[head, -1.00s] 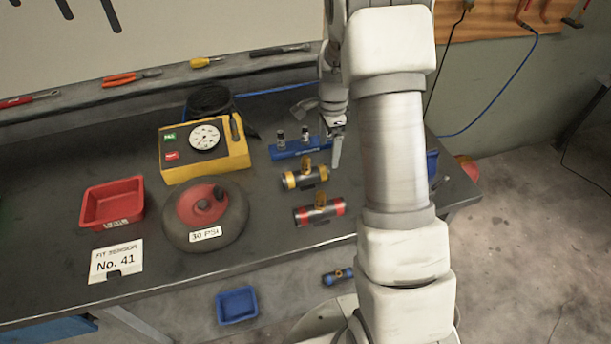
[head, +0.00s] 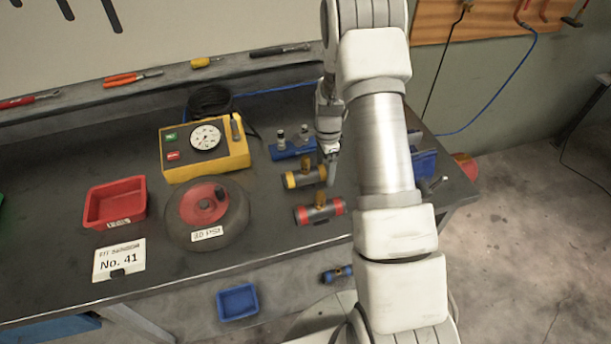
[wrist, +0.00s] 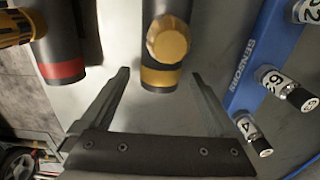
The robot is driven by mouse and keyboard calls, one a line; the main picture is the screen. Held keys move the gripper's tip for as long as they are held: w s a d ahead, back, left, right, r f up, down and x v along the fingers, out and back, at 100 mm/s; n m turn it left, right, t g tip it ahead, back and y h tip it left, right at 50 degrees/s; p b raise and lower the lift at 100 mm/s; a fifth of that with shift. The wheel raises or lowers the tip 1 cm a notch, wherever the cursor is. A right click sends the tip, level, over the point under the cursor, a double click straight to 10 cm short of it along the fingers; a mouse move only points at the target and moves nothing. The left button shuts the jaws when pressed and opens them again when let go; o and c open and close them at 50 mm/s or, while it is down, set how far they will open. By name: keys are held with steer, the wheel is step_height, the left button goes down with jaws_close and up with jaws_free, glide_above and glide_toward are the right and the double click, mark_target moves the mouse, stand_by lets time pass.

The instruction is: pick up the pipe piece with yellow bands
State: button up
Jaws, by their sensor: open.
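The pipe piece with yellow bands (head: 291,181) lies on the dark bench, a dark tube with a brass stub on top. In the wrist view its near yellow band (wrist: 161,77) and round brass stub end (wrist: 168,39) show at top centre. My gripper (head: 330,172) is at the right end of this pipe in the head view. In the wrist view my gripper (wrist: 160,72) is open, with one finger on each side of the pipe's near end and gaps beside it. Whether the fingertips reach down to the pipe's height I cannot tell.
A red-banded pipe piece (head: 335,206) lies just in front, at left in the wrist view (wrist: 64,70). A blue sensor rack (head: 283,152) stands behind, close to the right finger in the wrist view (wrist: 258,62). A yellow gauge box (head: 180,172) and wheel (head: 230,222) are left.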

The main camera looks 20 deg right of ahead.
steer(key=shift+c, duration=0.3)
jaws_close()
steer(key=shift+r, duration=0.15)
